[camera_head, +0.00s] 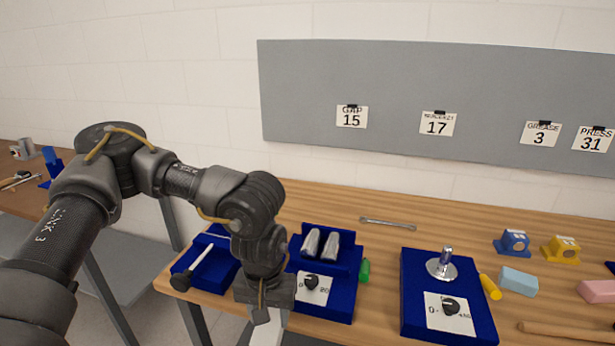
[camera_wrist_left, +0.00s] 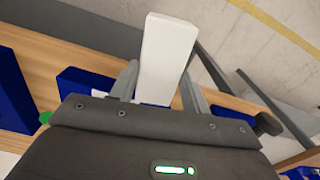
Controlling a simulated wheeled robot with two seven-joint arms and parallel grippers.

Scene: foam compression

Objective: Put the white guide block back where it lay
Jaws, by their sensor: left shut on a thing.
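My left gripper (camera_head: 266,314) is shut on the white guide block (camera_head: 269,334) at the table's front edge, left of centre in the head view. In the left wrist view the block (camera_wrist_left: 168,45) is a plain white bar standing out between the two fingers of the gripper (camera_wrist_left: 160,88). Its lower end is partly hidden by the gripper body. The head view shows only a small part of the block, below the gripper and cut by the picture's bottom edge. My right gripper is not in view.
A blue fixture with two grey cylinders (camera_head: 311,243) and a dial stands just right of my gripper. A blue tray (camera_head: 213,272) is left. Another blue fixture (camera_head: 405,293) holds a metal post.

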